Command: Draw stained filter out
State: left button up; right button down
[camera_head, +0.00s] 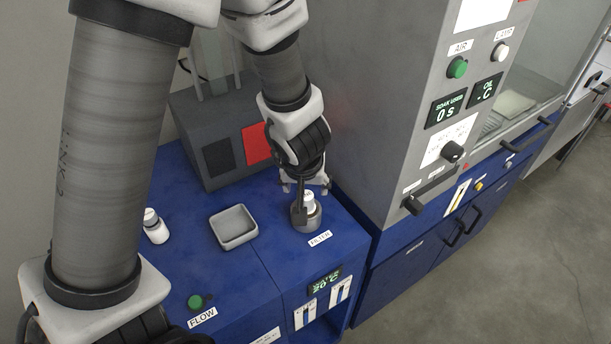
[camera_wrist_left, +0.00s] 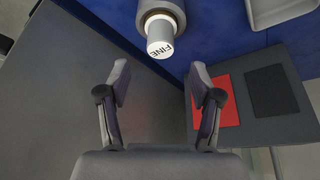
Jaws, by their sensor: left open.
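A white filter cartridge (camera_head: 309,197) stands upright in a round grey metal housing (camera_head: 308,220) behind the FILTER label. In the left wrist view its white cap reads FINE (camera_wrist_left: 161,47), and the housing rim (camera_wrist_left: 158,9) is around its base. No stain can be made out on it. My left gripper (camera_head: 305,187) is above the housing, its fingers partly covering the cartridge in the head view. In the left wrist view my left gripper (camera_wrist_left: 159,80) is open and empty, and the cartridge is beyond the fingertips, not between them. My right gripper is not in view.
A shallow grey tray (camera_head: 234,226) sits left of the housing on the blue bench. A grey box with a red panel (camera_head: 257,143) is behind, and a tall grey cabinet (camera_head: 372,120) rises close on the right.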

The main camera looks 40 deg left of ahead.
aim_at(306, 194)
pick_arm(q)
jog(key=b+x, duration=0.3)
jog(key=x, duration=0.3)
jog(key=shift+w+a+f, duration=0.15)
jog(key=shift+w+f, duration=0.1)
jog(key=shift+f, duration=0.05)
jog(key=shift+s+r, duration=0.25)
grip_shut()
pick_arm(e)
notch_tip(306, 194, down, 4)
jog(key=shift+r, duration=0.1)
pick_arm(q)
jog(key=shift+r+p, duration=0.55)
jog(key=shift+p, duration=0.25)
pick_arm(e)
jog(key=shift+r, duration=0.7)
